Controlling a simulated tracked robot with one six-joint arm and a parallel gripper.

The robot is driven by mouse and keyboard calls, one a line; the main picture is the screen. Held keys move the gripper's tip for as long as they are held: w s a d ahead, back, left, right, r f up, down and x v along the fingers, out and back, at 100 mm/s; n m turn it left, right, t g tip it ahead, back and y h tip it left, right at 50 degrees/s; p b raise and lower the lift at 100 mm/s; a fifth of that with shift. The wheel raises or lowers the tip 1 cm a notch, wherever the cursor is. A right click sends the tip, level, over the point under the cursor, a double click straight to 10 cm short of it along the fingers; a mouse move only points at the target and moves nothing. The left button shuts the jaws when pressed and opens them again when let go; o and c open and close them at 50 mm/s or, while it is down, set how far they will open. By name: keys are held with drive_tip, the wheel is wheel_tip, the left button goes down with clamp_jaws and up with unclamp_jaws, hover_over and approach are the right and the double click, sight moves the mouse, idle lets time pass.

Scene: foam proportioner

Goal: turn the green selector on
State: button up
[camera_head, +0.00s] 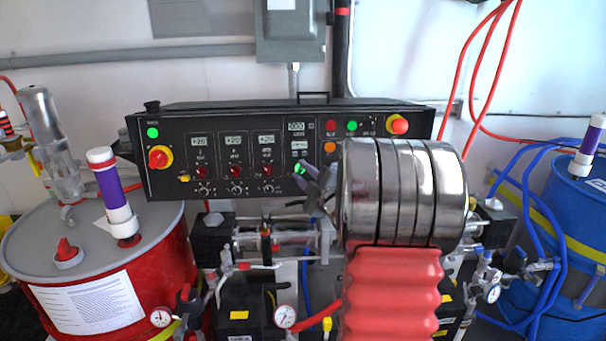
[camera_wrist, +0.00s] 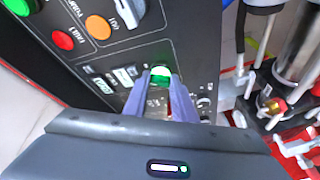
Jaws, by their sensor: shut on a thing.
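The green selector (camera_wrist: 160,75) is a round lit green knob on the black control panel. In the wrist view it sits between the tips of my gripper (camera_wrist: 160,90), whose two purple-grey fingers are shut on its sides. In the head view the selector (camera_head: 300,169) shows as a small green glow at my gripper (camera_head: 311,172), on the right-centre of the panel (camera_head: 220,160). My arm hides the panel's lower right part. The fingers cover part of the selector, and its exact turn angle is hard to tell.
An orange button (camera_wrist: 98,27) and a red button (camera_wrist: 63,40) sit near the selector. A red drum (camera_head: 110,275) stands left, a blue drum (camera_head: 575,225) right.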

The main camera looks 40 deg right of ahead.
drive_tip(key=shift+a+f+m, duration=0.1)
drive_tip(key=shift+f+m, duration=0.05)
drive_tip(key=shift+m, duration=0.55)
drive_tip(key=o, duration=0.8)
drive_tip(key=shift+c, duration=0.2)
drive_tip(key=shift+s, duration=0.15)
drive_tip(key=v, duration=1.3)
drive_tip(key=shift+s+a+f, duration=0.2)
drive_tip(key=shift+s+f, duration=0.05)
drive_tip(key=shift+f, duration=0.1)
